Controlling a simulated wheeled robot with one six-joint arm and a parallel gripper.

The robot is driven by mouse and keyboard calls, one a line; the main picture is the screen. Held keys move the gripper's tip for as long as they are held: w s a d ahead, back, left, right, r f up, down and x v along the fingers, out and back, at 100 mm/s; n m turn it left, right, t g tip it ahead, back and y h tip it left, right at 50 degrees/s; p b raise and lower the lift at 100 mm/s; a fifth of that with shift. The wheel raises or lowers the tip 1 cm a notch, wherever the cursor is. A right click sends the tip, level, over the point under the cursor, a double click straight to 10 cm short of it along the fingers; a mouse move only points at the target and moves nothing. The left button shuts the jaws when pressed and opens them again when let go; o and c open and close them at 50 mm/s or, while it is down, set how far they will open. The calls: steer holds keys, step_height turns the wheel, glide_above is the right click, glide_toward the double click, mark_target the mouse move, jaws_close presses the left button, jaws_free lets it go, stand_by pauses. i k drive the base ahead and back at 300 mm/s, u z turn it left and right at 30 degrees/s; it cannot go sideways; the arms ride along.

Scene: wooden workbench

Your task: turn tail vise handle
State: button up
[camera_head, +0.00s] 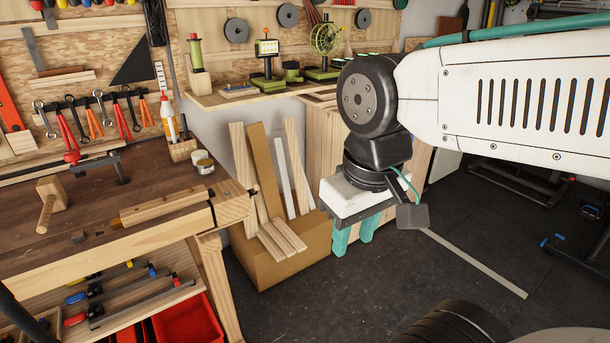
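The workbench (130,213) stands at the left. The wooden tail vise block (231,203) is at its right front corner. I cannot make out a vise handle clearly in this view. My gripper (353,246) hangs to the right of the bench end, well apart from it, over the dark floor.
A cardboard box (262,262) with upright wood offcuts (268,170) stands between the bench and my gripper. On the bench are a wooden mallet (50,203), a small tin (203,162) and a glue bottle (168,118). Dark floor (340,295) is clear below my gripper.

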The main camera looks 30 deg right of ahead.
mark_target(254, 192)
steer(key=z, duration=0.65)
steer(key=i, duration=1.25)
steer(key=u, duration=0.2)
